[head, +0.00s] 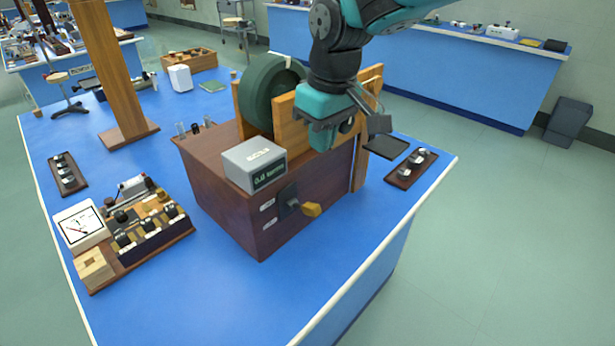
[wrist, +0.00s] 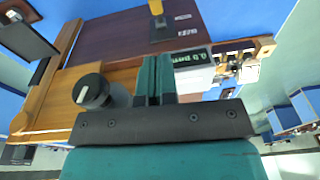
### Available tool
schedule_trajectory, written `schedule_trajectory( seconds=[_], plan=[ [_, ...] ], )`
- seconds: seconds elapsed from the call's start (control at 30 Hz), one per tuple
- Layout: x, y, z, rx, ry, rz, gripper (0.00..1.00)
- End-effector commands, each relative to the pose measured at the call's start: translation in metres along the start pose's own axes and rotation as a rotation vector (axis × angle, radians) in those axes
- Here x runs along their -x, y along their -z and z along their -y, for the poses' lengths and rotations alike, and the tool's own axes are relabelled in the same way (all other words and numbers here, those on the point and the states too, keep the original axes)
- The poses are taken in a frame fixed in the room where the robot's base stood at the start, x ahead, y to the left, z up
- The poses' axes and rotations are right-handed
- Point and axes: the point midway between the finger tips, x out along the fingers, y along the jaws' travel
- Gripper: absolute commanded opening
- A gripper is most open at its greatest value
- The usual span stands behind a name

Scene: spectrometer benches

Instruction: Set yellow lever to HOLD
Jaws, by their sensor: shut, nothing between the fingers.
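The yellow lever (head: 311,210) sticks out from a dark plate (head: 287,199) on the front of a brown wooden box (head: 232,205). Two small labels, an upper one (head: 268,204) and a lower one (head: 269,223), sit left of the plate; I cannot read either, so I cannot tell which position the lever is at. In the wrist view the lever (wrist: 156,7) is at the top edge, partly cut off. My gripper (head: 345,125) is above the box, higher than the lever and apart from it. Its fingers (wrist: 154,65) are shut and empty.
A grey display box (head: 253,165) stands on the box top. Behind it are a dark green wheel (head: 268,95) and wooden uprights (head: 290,122). A meter board (head: 130,225) lies to the left and a small dark tray (head: 411,168) to the right. Space before the lever is clear.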

Motion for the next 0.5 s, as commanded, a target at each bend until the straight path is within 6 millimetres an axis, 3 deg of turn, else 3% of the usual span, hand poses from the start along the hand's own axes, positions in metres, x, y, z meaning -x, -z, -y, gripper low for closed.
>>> schedule_trajectory(
  seconds=[0.1,0.2,0.5],
  plan=[
    [-0.004,0.024,0.001,0.015,-0.019,0.010,0.00],
    [-0.007,0.033,0.001,0.018,-0.029,0.013,0.00],
    [-0.009,0.036,0.001,0.020,-0.033,0.013,0.00]
  ],
)
